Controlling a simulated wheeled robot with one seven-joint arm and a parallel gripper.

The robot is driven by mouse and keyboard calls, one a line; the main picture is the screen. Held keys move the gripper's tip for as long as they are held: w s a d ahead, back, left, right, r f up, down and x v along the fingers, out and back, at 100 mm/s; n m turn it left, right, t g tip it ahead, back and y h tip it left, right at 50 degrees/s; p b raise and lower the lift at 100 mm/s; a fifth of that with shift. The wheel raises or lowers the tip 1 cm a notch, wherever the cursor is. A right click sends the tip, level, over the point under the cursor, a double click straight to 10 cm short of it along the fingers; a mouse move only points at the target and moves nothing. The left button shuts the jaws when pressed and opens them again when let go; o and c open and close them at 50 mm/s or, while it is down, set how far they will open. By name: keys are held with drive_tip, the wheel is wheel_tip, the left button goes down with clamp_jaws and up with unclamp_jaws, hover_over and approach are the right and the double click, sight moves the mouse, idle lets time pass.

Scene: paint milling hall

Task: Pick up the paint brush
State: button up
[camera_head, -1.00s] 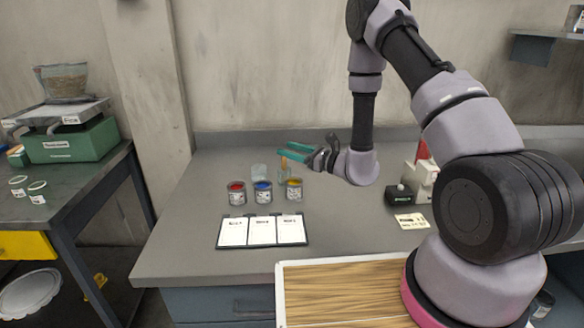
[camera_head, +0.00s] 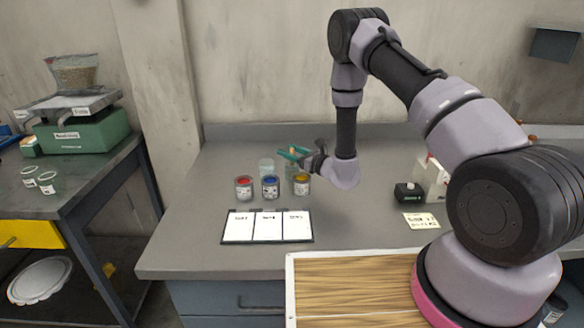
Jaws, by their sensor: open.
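A small tan upright piece (camera_head: 293,150), which may be the handle of the paint brush, shows between the teal fingers of my gripper (camera_head: 287,153). It rises from behind the yellow paint can (camera_head: 302,184), near what looks like a clear vessel. The rest of it is hidden by the fingers and the can. My gripper is open and reaches left from the arm, just above and behind the cans. Whether a finger touches the tan piece cannot be told.
A red can (camera_head: 244,187) and a blue can (camera_head: 270,187) stand left of the yellow one. A clear glass (camera_head: 266,166) is behind them. A clipboard with three sheets (camera_head: 267,226) lies in front. A black device (camera_head: 407,193) stands right; bench (camera_head: 200,253) is bare at left.

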drive_tip(key=shift+x, duration=1)
clamp_jaws()
wheel_tip(320, 180, up, 10)
